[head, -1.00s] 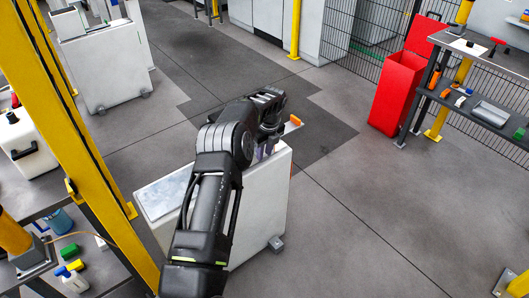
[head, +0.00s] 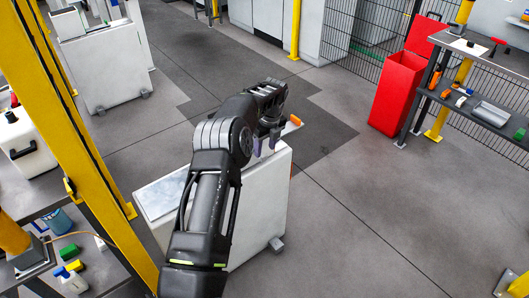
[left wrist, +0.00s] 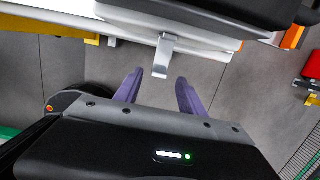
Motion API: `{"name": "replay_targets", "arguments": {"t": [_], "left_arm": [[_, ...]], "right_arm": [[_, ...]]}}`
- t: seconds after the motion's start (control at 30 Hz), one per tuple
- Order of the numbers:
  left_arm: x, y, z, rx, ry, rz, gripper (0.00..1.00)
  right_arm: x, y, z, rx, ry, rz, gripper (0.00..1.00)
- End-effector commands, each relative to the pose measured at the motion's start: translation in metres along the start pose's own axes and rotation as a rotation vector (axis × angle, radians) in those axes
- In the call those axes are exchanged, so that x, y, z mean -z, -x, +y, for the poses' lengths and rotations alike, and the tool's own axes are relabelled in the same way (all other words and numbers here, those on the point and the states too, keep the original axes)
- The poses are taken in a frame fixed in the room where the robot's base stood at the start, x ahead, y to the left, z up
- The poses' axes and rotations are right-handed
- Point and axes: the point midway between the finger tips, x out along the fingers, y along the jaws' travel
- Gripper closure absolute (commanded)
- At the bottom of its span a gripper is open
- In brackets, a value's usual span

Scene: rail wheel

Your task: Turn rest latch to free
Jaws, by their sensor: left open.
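My left gripper (head: 265,143) is over the far right end of the white cabinet (head: 250,195), its purple fingers pointing down. In the left wrist view the gripper (left wrist: 160,94) is open, with a gap between its fingers. A pale metal tab (left wrist: 163,55), which looks like the rest latch, hangs from a white edge and shows in line with that gap. It appears apart from both fingers. In the head view the tab is hidden behind my arm. An orange piece (head: 295,120) shows just beyond the gripper. My right gripper is not in view.
A yellow post (head: 85,130) and a bench with bottles and blocks stand at the left. A red bin (head: 395,95) and a grey shelf (head: 470,55) stand at the right. The floor (head: 370,210) right of the cabinet is clear.

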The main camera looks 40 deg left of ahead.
Motion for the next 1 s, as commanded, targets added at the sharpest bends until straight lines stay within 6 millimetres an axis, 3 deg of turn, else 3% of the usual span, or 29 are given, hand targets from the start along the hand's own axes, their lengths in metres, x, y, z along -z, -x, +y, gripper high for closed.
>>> {"name": "replay_targets", "arguments": {"t": [0.2, 0.33, 1.0], "left_arm": [[0.0, 0.035, -0.001, 0.003, 0.0, -0.001, 0.53], [0.0, 0.048, -0.001, 0.001, -0.001, 0.0, 0.53], [0.0, 0.051, 0.0, 0.0, 0.021, 0.001, 0.53]], "right_arm": [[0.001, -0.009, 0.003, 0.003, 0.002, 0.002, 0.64], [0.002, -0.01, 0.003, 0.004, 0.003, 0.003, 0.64], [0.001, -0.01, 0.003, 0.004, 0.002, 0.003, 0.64]]}}
